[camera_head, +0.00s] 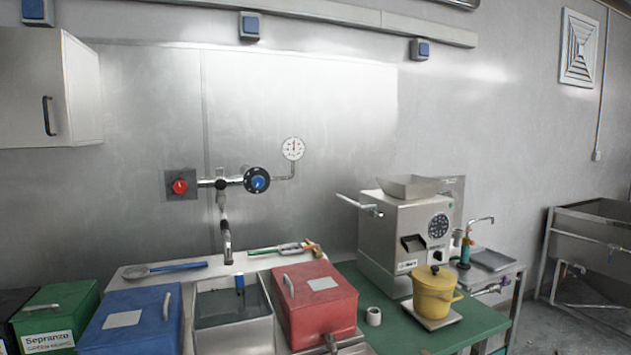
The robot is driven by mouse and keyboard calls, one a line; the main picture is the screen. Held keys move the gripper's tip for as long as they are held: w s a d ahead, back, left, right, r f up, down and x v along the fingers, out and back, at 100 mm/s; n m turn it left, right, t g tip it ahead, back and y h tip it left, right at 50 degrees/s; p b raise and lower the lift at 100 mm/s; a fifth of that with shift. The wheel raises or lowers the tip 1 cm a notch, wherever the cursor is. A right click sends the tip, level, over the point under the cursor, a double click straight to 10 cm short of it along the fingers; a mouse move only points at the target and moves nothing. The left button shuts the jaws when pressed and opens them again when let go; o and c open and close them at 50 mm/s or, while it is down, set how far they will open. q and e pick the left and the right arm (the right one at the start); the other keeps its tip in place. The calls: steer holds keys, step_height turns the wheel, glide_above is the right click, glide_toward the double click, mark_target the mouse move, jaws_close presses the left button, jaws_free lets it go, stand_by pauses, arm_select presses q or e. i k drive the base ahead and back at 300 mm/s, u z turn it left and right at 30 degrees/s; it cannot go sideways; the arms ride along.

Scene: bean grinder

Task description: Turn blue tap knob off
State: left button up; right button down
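The blue tap knob (258,182) is a round black dial with a blue centre. It is mounted on the wall pipework over the sink, at the right end of a short horizontal pipe. A red knob (180,186) sits at the left end of the same pipe on a grey plate. The tap spout (227,243) hangs down between them above the sink. No water stream can be made out below it. Neither of my grippers shows in the view, and nothing touches the blue knob.
The sink (228,303) lies between a blue box (140,308) and a red box (316,300). A round gauge (293,149) is above right of the knob. A metal grinder (400,230) and a yellow pot (434,292) stand right. The wall around the knob is clear.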

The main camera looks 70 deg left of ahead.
mark_target(258, 181)
steer(key=i, duration=1.9)
steer(key=u, duration=1.7)
